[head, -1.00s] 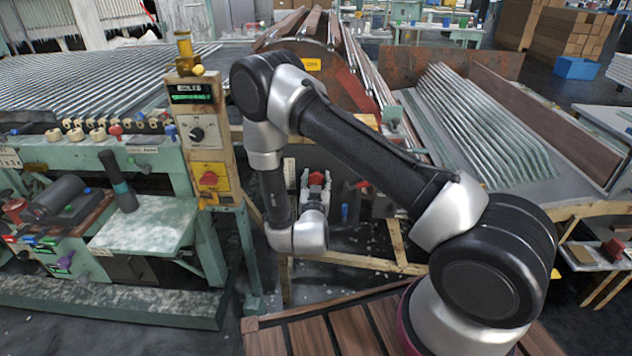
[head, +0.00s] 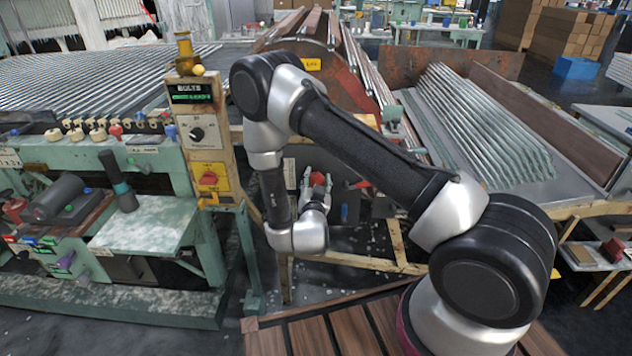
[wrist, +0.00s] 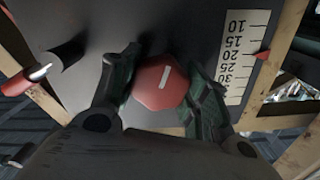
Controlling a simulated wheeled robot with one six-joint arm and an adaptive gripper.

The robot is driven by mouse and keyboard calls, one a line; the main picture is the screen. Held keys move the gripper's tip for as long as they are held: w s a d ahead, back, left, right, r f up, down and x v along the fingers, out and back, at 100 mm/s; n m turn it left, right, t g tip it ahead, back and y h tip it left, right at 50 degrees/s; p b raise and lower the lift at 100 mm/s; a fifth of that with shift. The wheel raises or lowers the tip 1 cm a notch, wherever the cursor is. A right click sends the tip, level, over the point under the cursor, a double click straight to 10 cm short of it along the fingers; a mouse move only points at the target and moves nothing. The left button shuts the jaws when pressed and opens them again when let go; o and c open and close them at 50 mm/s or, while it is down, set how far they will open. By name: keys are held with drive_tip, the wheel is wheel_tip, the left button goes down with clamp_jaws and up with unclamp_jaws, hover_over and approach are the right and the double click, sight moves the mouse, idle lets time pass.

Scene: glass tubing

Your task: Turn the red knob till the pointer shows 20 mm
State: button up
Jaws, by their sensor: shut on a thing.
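The red knob (wrist: 160,82) is eight-sided with a white line on its face, tilted right of upright in the wrist view. My gripper (wrist: 160,85) is shut on it, one dark green finger at each side. To its right is a white scale (wrist: 240,60) with black numbers from 10 downward through 15, 20, 25 and 30. A small red pointer (wrist: 262,55) at the scale's right edge stands about level with the 20 mark; the exact reading is hard to tell. In the head view my gripper (head: 317,182) is small at the panel, partly hidden by my wrist.
A dark panel (wrist: 85,65) carries the knob and scale, within a wooden frame (wrist: 280,60). A red-tipped handle (wrist: 18,84) sticks out at left in the wrist view. A green machine with a control post (head: 208,140) stands left of my arm.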

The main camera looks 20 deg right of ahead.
drive_tip(key=o, duration=1)
drive_tip(key=shift+o, duration=0.2)
drive_tip(key=v, duration=1.2)
